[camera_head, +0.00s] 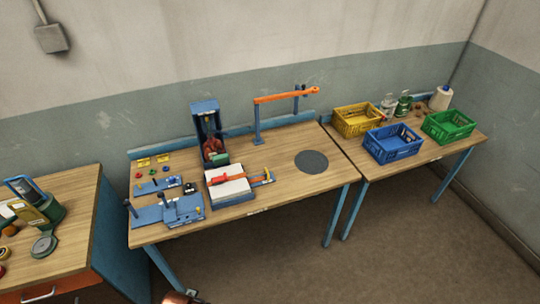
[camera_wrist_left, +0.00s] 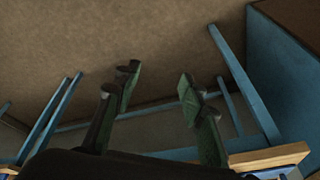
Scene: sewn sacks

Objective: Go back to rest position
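My left gripper (camera_wrist_left: 158,82) shows in the left wrist view with its two dark green fingers well apart and nothing between them. Beyond the fingers are bare floor and blue table legs. In the head view neither gripper shows; a small copper-coloured part (camera_head: 180,297) is cut off at the bottom edge, and I cannot tell what it is. My right gripper is out of view.
The middle table (camera_head: 285,185) holds a blue upright device (camera_head: 208,130), a white block (camera_head: 230,188) with a red bar, blue fixtures (camera_head: 180,210) and a dark disc (camera_head: 311,161). Yellow (camera_head: 356,121), blue (camera_head: 392,145) and green (camera_head: 448,127) crates stand right. Floor in front is clear.

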